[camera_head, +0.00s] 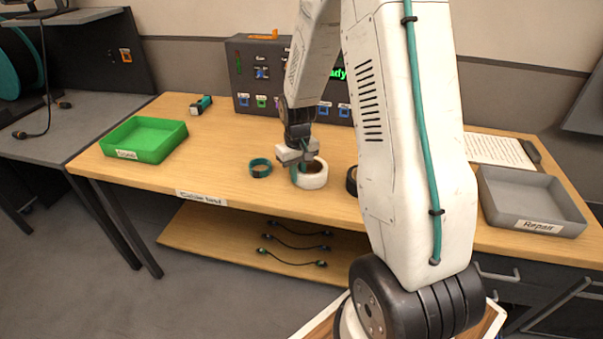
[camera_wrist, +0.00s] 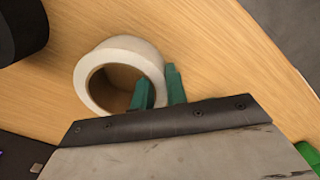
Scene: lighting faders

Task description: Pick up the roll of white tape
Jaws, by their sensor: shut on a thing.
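The roll of white tape (camera_head: 313,175) lies flat on the wooden bench, below my gripper (camera_head: 297,172) in the head view. In the wrist view the white roll (camera_wrist: 119,77) shows its open core, with bare wood visible inside. My gripper (camera_wrist: 160,88) has its two teal fingers on either side of the roll's right wall, one inside the core and one outside. It is shut on that wall. The roll appears to rest on the bench; I cannot tell any gap under it.
A teal roll (camera_head: 260,168) lies just left of the white one, and a black roll (camera_head: 352,180) lies to its right, partly hidden by my arm. A green tray (camera_head: 146,153) stands at the left, a grey tray (camera_head: 561,206) at the right. A dark panel (camera_head: 262,108) stands behind.

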